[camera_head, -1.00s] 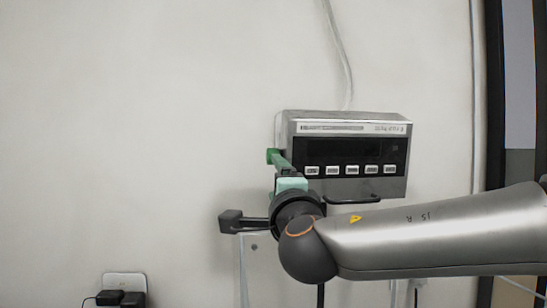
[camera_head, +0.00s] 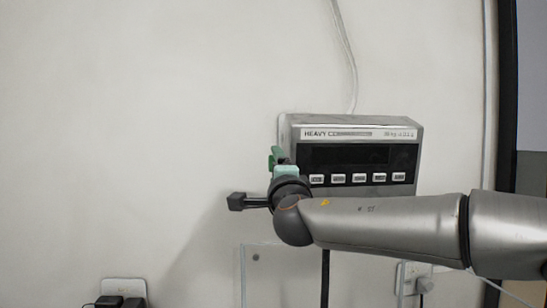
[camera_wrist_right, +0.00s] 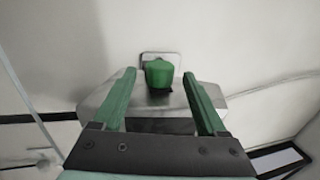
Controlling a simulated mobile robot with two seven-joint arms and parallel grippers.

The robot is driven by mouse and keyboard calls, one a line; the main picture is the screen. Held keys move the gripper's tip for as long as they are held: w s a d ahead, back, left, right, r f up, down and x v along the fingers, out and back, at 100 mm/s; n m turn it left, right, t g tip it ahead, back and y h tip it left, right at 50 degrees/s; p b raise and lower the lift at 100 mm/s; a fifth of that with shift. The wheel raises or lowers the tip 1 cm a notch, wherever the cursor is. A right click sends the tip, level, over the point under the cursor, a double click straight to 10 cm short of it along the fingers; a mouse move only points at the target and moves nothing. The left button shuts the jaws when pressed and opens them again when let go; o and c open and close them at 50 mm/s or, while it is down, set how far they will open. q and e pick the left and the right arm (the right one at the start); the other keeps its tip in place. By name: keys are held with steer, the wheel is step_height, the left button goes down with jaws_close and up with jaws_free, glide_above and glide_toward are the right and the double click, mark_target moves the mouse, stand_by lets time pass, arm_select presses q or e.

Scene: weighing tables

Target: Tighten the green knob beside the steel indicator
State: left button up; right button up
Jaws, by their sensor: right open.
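The steel indicator (camera_head: 350,160) is a grey box with a dark display and a row of white buttons, mounted on the wall. The green knob (camera_wrist_right: 158,74) sits at its side and shows clearly in the right wrist view. My right gripper (camera_head: 278,154) is at the indicator's left side in the head view, where its green finger and the knob overlap and are hard to tell apart. In the right wrist view its two green fingers are open, one on each side of the knob, with gaps visible on both sides. My left gripper is not in view.
A cable (camera_head: 345,50) runs up the wall from the indicator. A socket with black plugs (camera_head: 122,299) is at the lower left, and another wall fitting (camera_head: 413,284) is at the lower right. The wall left of the indicator is bare.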

steer(key=shift+p+x, duration=0.75)
steer(key=shift+x, duration=1.2)
jaws_close()
steer(key=shift+f, duration=0.1)
